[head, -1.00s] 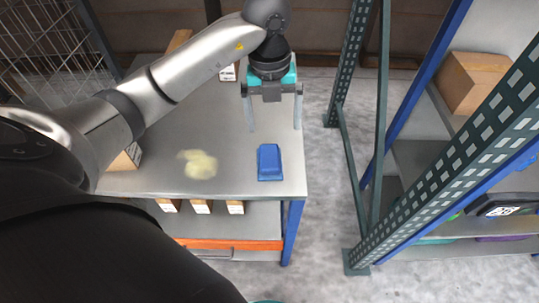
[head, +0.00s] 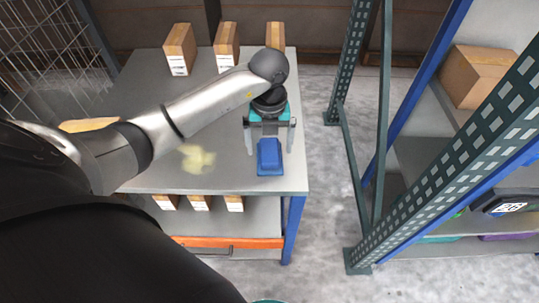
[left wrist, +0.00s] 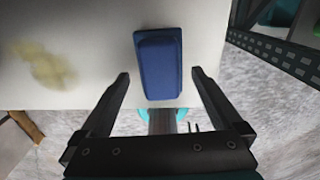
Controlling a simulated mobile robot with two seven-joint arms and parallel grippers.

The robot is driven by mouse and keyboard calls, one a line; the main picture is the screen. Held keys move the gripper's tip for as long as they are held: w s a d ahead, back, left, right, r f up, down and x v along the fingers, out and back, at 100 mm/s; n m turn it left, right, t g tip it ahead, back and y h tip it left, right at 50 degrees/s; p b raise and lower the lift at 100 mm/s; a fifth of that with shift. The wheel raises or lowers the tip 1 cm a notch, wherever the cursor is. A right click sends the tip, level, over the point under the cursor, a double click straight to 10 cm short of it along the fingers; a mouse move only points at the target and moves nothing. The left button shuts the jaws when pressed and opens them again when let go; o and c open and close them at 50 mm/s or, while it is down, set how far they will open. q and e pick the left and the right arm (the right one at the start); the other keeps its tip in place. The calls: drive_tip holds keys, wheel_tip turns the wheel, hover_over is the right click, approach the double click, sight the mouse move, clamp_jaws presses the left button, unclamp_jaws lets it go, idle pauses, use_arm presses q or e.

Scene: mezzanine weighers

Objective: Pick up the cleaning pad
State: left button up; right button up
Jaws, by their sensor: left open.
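The cleaning pad is a blue block (head: 270,158) lying on the grey tabletop (head: 225,178) near its right front corner. In the left wrist view the blue pad (left wrist: 159,65) shows at upper middle, ahead of and between the two fingers. My left gripper (head: 269,146) is open above the pad, its fingers to either side of the pad's far part. In the left wrist view the open gripper (left wrist: 160,78) holds nothing. Whether the fingers touch the pad cannot be told. My right gripper is not in view.
A pale yellow smear (head: 196,158) marks the tabletop left of the pad. Several cardboard boxes (head: 227,46) stand along the table's back edge, with more on the shelf below. A green and blue rack (head: 440,160) stands to the right across a strip of bare floor.

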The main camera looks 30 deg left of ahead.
sight(270, 150)
use_arm(q)
wheel_tip(270, 150, down, 3)
drive_tip(key=shift+r, duration=0.2)
drive_tip(key=c, duration=1.2)
drive_tip(key=shift+c, duration=0.2)
drive_tip(key=shift+r, duration=0.15)
wheel_tip(270, 150, up, 20)
drive_tip(key=p, duration=0.4)
drive_tip(key=shift+p, duration=0.4)
